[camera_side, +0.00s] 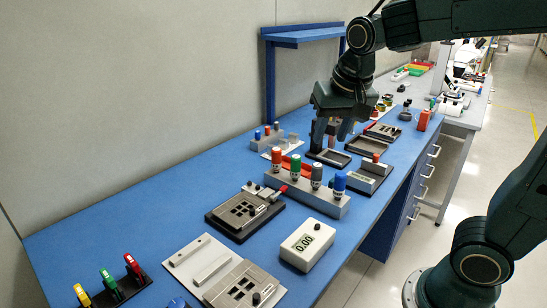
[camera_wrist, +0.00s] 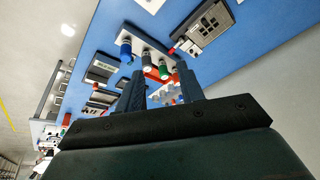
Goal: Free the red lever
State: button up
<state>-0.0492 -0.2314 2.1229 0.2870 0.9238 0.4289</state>
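A small red lever tip (camera_side: 283,188) shows at the right end of a dark fixture (camera_side: 217,219) with a square-windowed plate, close to the grey block of capped cylinders. In the wrist view the fixture (camera_wrist: 212,22) is at the top, with a small red spot (camera_wrist: 172,51) at its left end. My gripper (camera_side: 332,136) hangs above the bench, behind the capped cylinders. In the wrist view its two fingers (camera_wrist: 162,84) are apart, with nothing seen held between them. The join between lever and fixture is too small to make out.
A grey block (camera_side: 325,204) holds red, green, grey and blue capped cylinders close to the fixture. A white meter (camera_side: 307,245) stands in front. A rack (camera_side: 105,293) with yellow, green and red handles is at lower left. More trays stand behind my gripper.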

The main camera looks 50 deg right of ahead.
aim_at(283, 188)
jog(key=w+d+f+m+g+h, duration=0.1)
jog(key=w+f+m, duration=0.4)
jog(key=w, duration=0.4)
jog(key=w+d+f+m+g+h, duration=0.1)
jog(key=w+f+m+g, duration=0.1)
jog(key=w+f+m, duration=0.3)
jog(key=w+f, duration=0.2)
jog(key=w, duration=0.2)
jog(key=shift+m+g+h, duration=0.3)
jog(key=shift+m+h, duration=0.1)
jog(key=shift+f, duration=0.1)
jog(key=x, duration=1.3)
jog(key=shift+d+f, duration=0.1)
jog(key=shift+f, duration=0.2)
jog(key=shift+c, duration=0.5)
grip_shut()
